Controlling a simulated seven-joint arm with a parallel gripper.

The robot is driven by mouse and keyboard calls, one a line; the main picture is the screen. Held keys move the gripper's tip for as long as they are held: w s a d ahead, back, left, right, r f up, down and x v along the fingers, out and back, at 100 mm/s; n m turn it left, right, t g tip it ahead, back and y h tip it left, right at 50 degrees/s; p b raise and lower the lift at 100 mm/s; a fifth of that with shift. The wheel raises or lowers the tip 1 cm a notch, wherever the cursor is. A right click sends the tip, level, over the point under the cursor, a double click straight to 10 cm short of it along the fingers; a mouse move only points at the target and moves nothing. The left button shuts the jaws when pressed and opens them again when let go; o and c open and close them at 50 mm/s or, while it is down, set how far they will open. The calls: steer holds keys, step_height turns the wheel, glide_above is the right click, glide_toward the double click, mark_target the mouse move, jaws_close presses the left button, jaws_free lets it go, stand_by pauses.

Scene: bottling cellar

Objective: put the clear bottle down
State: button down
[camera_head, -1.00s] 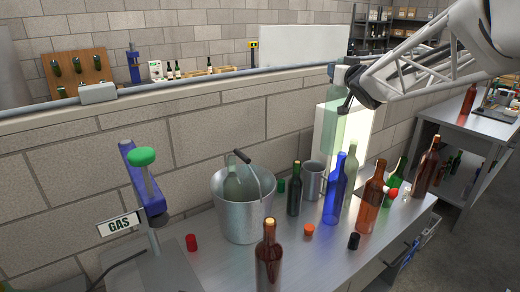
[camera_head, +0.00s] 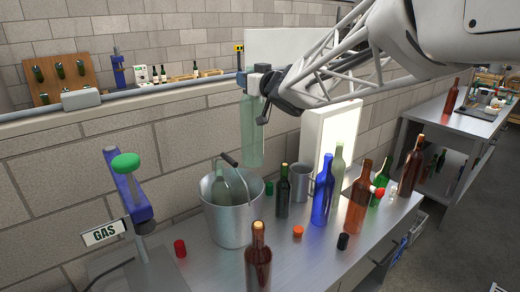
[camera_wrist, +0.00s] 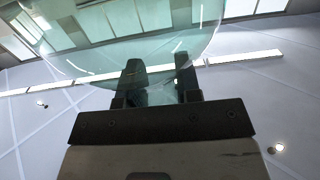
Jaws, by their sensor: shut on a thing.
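My gripper (camera_head: 257,84) is shut on the clear bottle (camera_head: 251,135), a pale green see-through bottle. The bottle hangs about upright in the air in front of the block wall, above and behind the metal bucket. In the wrist view the bottle (camera_wrist: 130,25) fills the top, and the two dark fingers (camera_wrist: 160,85) reach up to it. The bottle's neck is hidden by the gripper in the head view. The steel bench (camera_head: 205,268) lies below.
A metal bucket (camera_head: 233,225) holds another pale bottle. Near it stand a dark green bottle (camera_head: 283,190), a grey mug (camera_head: 302,183), a blue bottle (camera_head: 323,195), brown bottles (camera_head: 258,262) and loose caps (camera_head: 298,232). A lit white panel (camera_head: 330,135) stands behind. Bare bench shows around the front brown bottle.

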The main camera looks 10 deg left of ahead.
steer(key=shift+s+a+g, duration=0.3)
steer(key=shift+s+a, duration=0.2)
steer(key=shift+a, duration=0.35)
steer(key=shift+f, duration=0.35)
glide_above(243, 147)
steer(key=w, duration=0.3)
steer(key=shift+s+a+f, duration=0.1)
steer(key=shift+f, duration=2.5)
steer(key=shift+s+a+f, duration=0.1)
steer(key=shift+f, duration=2.5)
steer(key=shift+f, duration=3.2)
steer(key=shift+f, duration=1.85)
